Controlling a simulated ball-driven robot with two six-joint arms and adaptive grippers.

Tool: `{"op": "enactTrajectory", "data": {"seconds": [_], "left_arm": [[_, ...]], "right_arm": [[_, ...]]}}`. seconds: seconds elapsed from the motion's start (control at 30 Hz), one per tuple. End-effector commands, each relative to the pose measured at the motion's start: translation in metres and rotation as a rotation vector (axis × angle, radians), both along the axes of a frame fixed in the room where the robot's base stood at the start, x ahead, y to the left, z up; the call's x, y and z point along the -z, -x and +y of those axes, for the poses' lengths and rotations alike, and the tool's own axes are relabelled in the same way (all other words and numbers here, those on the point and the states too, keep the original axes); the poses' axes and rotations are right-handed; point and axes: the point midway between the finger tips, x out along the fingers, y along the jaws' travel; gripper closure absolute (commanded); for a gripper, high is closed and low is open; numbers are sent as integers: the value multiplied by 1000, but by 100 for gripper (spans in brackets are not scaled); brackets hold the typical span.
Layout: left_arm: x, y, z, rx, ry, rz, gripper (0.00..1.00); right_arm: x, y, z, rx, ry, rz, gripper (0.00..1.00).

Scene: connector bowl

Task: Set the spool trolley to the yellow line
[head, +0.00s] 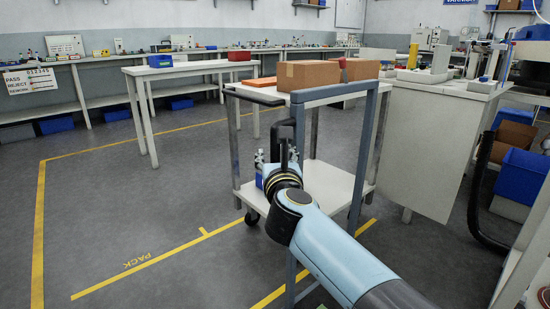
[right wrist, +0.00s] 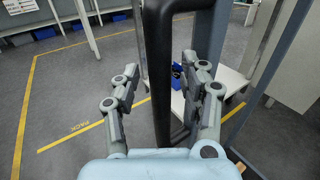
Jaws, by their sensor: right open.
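The trolley (head: 330,182) has a pale top and lower shelf, blue-grey posts and black castors. Its top carries cardboard boxes. It stands right of the yellow line (head: 135,267) marked PACK on the floor, which also shows in the right wrist view (right wrist: 70,139). My right gripper (head: 277,154) is at the trolley's near side. In the right wrist view its fingers (right wrist: 163,90) are spread on either side of a black upright bar (right wrist: 158,45), apparently the trolley's handle, and are not closed on it. My right arm hides part of the trolley. My left gripper is out of view.
A white cabinet (head: 440,150) stands close to the trolley's right. A white table (head: 190,69) and long wall benches are behind. A blue item (right wrist: 177,76) shows beyond the bar. The floor left of the trolley is clear, with another yellow line (head: 39,220) further left.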

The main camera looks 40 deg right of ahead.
Motion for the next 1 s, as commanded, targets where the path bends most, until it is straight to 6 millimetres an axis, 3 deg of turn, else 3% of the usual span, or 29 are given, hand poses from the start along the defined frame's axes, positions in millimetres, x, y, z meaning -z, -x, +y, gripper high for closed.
{"op": "enactTrajectory", "data": {"seconds": [0.27,0.63,1.0], "left_arm": [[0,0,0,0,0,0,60],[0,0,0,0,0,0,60],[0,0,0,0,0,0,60]], "right_arm": [[0,-2,-1,0,0,1,56],[0,-2,-1,0,0,1,100],[1,-2,-1,0,0,1,100]]}}
